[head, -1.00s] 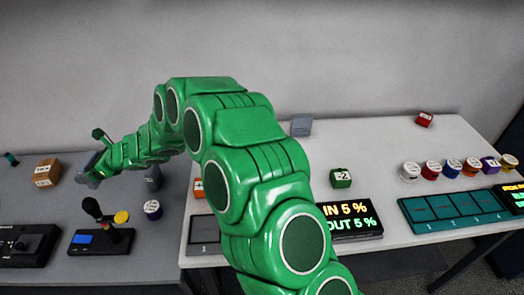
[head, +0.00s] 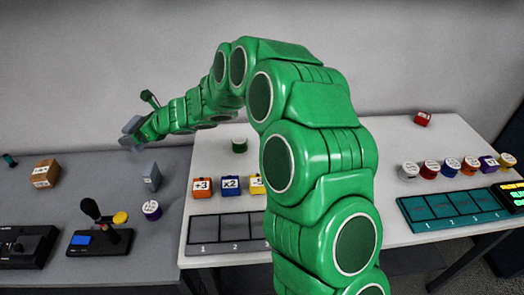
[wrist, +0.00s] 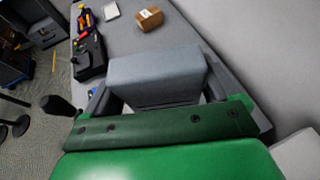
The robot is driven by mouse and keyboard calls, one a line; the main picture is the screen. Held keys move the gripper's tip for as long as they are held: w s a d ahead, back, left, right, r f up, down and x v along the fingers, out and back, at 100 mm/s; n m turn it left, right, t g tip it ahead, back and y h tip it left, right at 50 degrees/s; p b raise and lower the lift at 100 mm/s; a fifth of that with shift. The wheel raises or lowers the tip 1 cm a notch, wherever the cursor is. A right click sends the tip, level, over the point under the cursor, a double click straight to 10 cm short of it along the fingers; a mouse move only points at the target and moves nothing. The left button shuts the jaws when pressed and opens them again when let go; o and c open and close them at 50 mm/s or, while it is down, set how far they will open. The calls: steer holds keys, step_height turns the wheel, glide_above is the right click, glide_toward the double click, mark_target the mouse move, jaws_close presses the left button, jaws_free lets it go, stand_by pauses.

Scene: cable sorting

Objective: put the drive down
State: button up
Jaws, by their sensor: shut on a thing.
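A grey-blue block, which I take to be the drive (wrist: 157,75), sits between the two fingers of my gripper (wrist: 158,92) in the wrist view. The gripper is shut on it. In the head view my gripper (head: 138,132) is at the far left end of my green arm, up near the back wall. The held block (head: 131,125) shows there only as a small grey shape, partly hidden by the gripper. Another grey block (head: 151,177) stands upright on the grey table, below and to the right of the gripper.
The grey table (head: 95,185) holds a brown box (head: 46,173), a joystick panel (head: 100,238), a purple-sided cylinder (head: 151,210) and a black device (head: 25,244). The white table (head: 290,150) carries labelled cubes and a numbered tray (head: 220,232). Its back left is mostly clear.

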steer(key=w+d+m+t+h, duration=0.1)
steer(key=w+d, duration=0.1)
steer(key=d, duration=0.9)
steer(key=w+d+m+t, duration=0.2)
steer(key=w+d, duration=0.1)
steer(key=d, duration=0.9)
steer(key=s+d+m+t+h, duration=0.1)
steer(key=s+d, duration=0.2)
steer(key=d, duration=0.8)
steer(key=s+d+m+t+h, duration=0.1)
steer(key=s+d, duration=0.1)
steer(key=d, duration=0.9)
steer(key=shift+t, duration=0.3)
steer(key=shift+d+f, duration=0.15)
steer(key=shift+f, duration=6.1)
steer(key=shift+f, duration=0.1)
steer(key=o, duration=0.9)
steer(key=shift+o, duration=0.2)
